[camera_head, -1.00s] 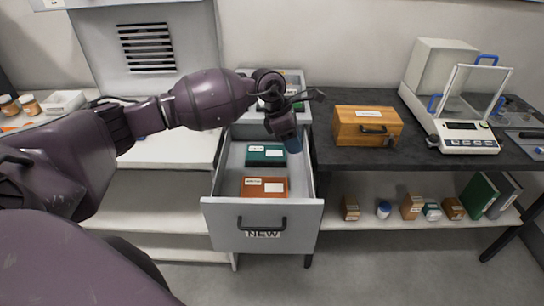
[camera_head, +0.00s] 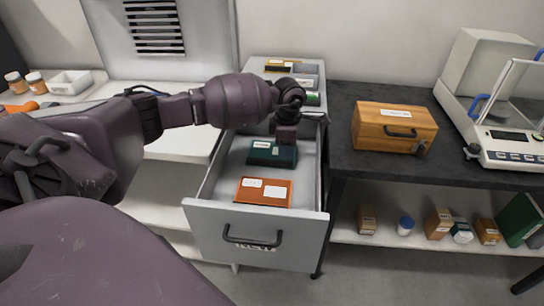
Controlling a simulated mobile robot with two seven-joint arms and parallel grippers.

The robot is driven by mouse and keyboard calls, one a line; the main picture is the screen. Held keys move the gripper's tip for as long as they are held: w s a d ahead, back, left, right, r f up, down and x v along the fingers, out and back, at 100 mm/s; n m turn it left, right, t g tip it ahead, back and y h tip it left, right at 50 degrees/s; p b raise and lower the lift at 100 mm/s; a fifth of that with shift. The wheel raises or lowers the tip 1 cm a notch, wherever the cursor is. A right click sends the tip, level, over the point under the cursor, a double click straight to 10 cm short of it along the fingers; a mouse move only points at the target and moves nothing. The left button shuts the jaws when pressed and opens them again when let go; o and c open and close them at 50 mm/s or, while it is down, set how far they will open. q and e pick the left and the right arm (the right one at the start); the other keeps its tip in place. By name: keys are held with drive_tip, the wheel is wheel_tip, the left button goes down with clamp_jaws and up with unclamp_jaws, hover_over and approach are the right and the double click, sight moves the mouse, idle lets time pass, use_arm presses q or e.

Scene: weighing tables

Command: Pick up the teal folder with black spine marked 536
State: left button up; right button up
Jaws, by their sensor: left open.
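A teal folder (camera_head: 265,154) with white labels lies in the back of an open drawer; its number is too small to read. An orange folder (camera_head: 263,191) lies in front of it in the same drawer. My left gripper (camera_head: 286,138) points down over the right end of the teal folder and hides part of it. It is open; I cannot tell whether it touches the folder. My right gripper is not in view.
The grey drawer (camera_head: 208,212) has raised walls and a front handle. A wooden box (camera_head: 393,128) and a balance (camera_head: 510,145) stand on the dark table (camera_head: 345,163). Small boxes and a green binder (camera_head: 519,219) stand on the lower shelf.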

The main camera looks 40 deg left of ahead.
sight(285, 161)
use_arm(q)
drive_tip(key=shift+s+a+f, duration=0.1)
drive_tip(key=shift+s+f, duration=0.05)
drive_tip(key=shift+f, duration=2.5)
drive_tip(key=shift+c, duration=0.2)
drive_tip(key=shift+r, duration=0.1)
clamp_jaws()
